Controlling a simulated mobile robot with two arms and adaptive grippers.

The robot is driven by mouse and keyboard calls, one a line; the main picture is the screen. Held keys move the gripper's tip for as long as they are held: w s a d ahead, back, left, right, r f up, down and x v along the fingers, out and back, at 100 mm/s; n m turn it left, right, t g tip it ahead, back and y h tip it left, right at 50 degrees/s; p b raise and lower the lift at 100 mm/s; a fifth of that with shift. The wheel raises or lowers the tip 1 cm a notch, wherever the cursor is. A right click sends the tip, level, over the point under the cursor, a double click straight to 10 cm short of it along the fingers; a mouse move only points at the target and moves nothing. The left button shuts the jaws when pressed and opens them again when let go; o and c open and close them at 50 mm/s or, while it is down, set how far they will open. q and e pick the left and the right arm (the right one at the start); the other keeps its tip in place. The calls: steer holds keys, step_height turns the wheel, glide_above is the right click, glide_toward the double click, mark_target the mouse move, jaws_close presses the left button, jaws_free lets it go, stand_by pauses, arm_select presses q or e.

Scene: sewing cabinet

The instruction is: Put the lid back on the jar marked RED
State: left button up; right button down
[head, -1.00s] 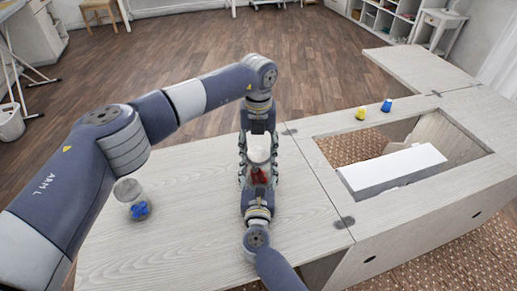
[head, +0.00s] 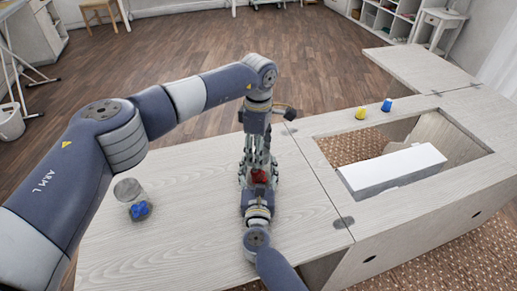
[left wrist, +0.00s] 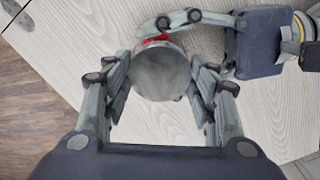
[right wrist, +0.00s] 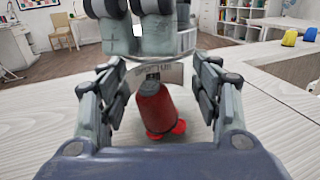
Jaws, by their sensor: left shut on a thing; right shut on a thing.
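A clear jar (right wrist: 190,125) with red items (right wrist: 158,105) inside stands on the tabletop in the right wrist view. My right gripper (right wrist: 152,95) is shut around the jar's sides, low down. A round grey lid (left wrist: 162,72) shows from above in the left wrist view, with a bit of red past its edge. My left gripper (left wrist: 160,85) points down over the jar and is shut on the lid. Left fingers hide the jar's top in the head view, where the red items (head: 260,177) still show. I cannot tell whether the lid sits fully on the rim.
A second jar with a grey lid (head: 127,188) and blue contents (head: 139,210) stands at left on the tabletop (head: 190,240). Yellow (head: 361,113) and blue (head: 386,105) small items stand by the cabinet opening, which holds a white box (head: 392,170).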

arm_select(q)
steer(key=shift+m, duration=0.7)
steer(key=o, duration=1.2)
steer(key=shift+r, duration=2.3)
steer(key=shift+c, duration=0.4)
